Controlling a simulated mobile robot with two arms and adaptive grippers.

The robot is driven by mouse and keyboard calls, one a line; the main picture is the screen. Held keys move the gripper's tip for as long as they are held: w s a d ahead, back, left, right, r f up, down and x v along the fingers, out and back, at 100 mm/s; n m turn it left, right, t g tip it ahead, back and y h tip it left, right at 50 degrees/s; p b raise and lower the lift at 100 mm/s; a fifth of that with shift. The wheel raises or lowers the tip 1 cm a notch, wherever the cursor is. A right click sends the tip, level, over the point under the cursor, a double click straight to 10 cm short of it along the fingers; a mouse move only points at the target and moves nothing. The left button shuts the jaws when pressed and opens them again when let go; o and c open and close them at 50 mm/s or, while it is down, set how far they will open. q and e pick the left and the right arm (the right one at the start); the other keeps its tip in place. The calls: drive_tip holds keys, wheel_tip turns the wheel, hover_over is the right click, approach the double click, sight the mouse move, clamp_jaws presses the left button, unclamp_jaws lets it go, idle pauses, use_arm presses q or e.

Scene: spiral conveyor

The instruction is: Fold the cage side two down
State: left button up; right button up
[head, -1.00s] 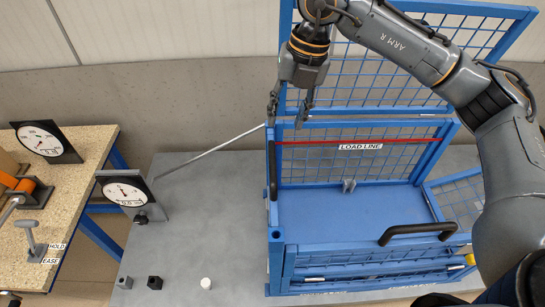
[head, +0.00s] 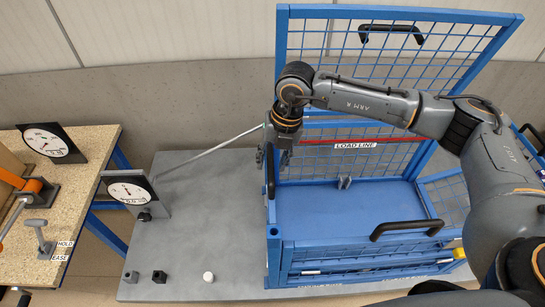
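The blue mesh cage (head: 274,240) stands on a grey platform, its flat blue floor visible. Its left side (head: 271,205) is upright, seen nearly edge-on, with a black handle (head: 270,172). A tall back mesh panel (head: 340,40) stands upright with a black handle (head: 390,30). The front panel (head: 350,254) has a black handle (head: 407,228) at its top. The right mesh panel (head: 448,196) is partly hidden by my arm. My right gripper (head: 273,158) points down at the left side's upper end, close to its handle; its fingers look apart. Contact is unclear. My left gripper is out of view.
A red line and LOAD LINE label (head: 356,146) cross the cage back. A thin grey rod (head: 210,148) reaches the cage's upper left corner from near a dial gauge (head: 127,190). Small black blocks and a white knob (head: 208,276) sit at the platform front. A workbench (head: 85,170) stands left.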

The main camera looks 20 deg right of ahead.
clamp_jaws()
